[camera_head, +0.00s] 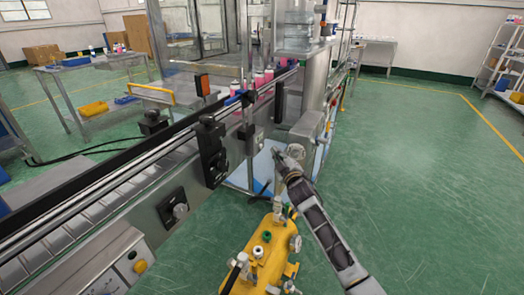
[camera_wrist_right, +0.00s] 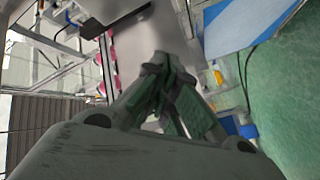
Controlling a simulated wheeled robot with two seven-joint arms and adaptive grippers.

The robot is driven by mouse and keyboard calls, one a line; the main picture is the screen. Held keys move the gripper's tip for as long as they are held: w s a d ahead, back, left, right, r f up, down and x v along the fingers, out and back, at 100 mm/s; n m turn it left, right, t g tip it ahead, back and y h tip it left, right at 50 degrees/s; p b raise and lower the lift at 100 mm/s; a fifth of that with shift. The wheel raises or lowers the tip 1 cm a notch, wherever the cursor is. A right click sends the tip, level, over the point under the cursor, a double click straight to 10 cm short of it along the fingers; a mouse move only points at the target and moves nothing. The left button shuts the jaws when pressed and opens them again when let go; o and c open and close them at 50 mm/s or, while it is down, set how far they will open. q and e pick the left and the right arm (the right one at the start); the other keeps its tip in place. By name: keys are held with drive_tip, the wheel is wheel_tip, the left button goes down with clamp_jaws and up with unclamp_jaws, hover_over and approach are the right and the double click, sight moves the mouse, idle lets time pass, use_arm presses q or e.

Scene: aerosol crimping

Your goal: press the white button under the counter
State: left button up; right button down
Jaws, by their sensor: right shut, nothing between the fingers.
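My right gripper (camera_head: 279,156) reaches in from the lower right, toward the metal side below the conveyor's edge. In the right wrist view its fingers (camera_wrist_right: 163,68) are shut together with nothing between them. A grey metal surface lies beyond the fingertips there, and I cannot tell whether they touch it. A small grey box (camera_head: 258,138) is on the metal side, just left of and above the gripper in the head view. I cannot make out the white button for certain in either view. My left gripper does not show.
The conveyor (camera_head: 150,180) runs diagonally along the left, with pink-topped cans (camera_head: 259,79) farther along. A yellow tank (camera_head: 262,252) with fittings stands on the floor below my right arm. The green floor (camera_head: 430,150) to the right is open.

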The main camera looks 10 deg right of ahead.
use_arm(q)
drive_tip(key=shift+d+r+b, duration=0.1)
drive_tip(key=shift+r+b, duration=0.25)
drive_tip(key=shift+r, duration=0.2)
use_arm(e)
drive_tip(key=shift+w+a, duration=0.7)
drive_tip(key=shift+a, duration=0.3)
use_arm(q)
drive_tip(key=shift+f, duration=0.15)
use_arm(e)
drive_tip(key=shift+w+a, duration=0.45)
drive_tip(key=shift+a, duration=0.25)
idle(1.5)
drive_tip(key=shift+d, duration=0.1)
idle(0.3)
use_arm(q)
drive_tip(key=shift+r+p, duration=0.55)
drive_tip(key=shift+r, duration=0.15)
use_arm(e)
drive_tip(key=shift+s+d, duration=0.5)
drive_tip(key=shift+d, duration=0.1)
